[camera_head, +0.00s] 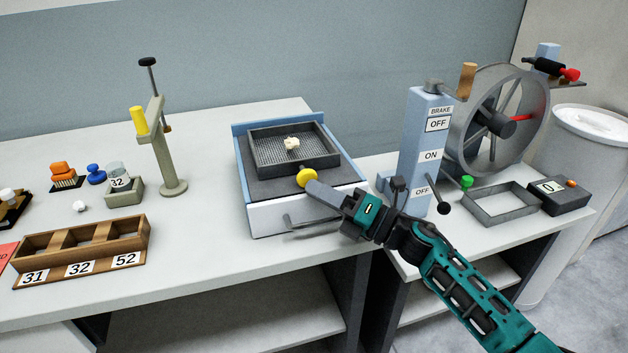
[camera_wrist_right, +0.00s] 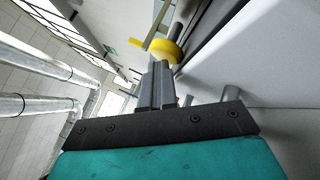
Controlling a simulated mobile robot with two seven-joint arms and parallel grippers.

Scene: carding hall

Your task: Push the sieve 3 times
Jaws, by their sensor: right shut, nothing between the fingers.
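The sieve (camera_head: 262,168) is a dark square tray with a mesh floor, set in a box with blue sides and a white front (camera_head: 270,216). A pale tuft (camera_head: 291,144) lies on the mesh. A yellow round knob (camera_head: 307,177) sits at the sieve's front right; it also shows in the right wrist view (camera_wrist_right: 166,50). My right gripper (camera_head: 314,189) is shut and empty, its fingertips at the knob. In the right wrist view the fingertips (camera_wrist_right: 156,72) are just below the knob; I cannot tell whether they touch it. My left gripper is not in view.
At right stand a blue brake column (camera_head: 424,150) and a wheel (camera_head: 541,105). Bare tabletop lies left of the box.

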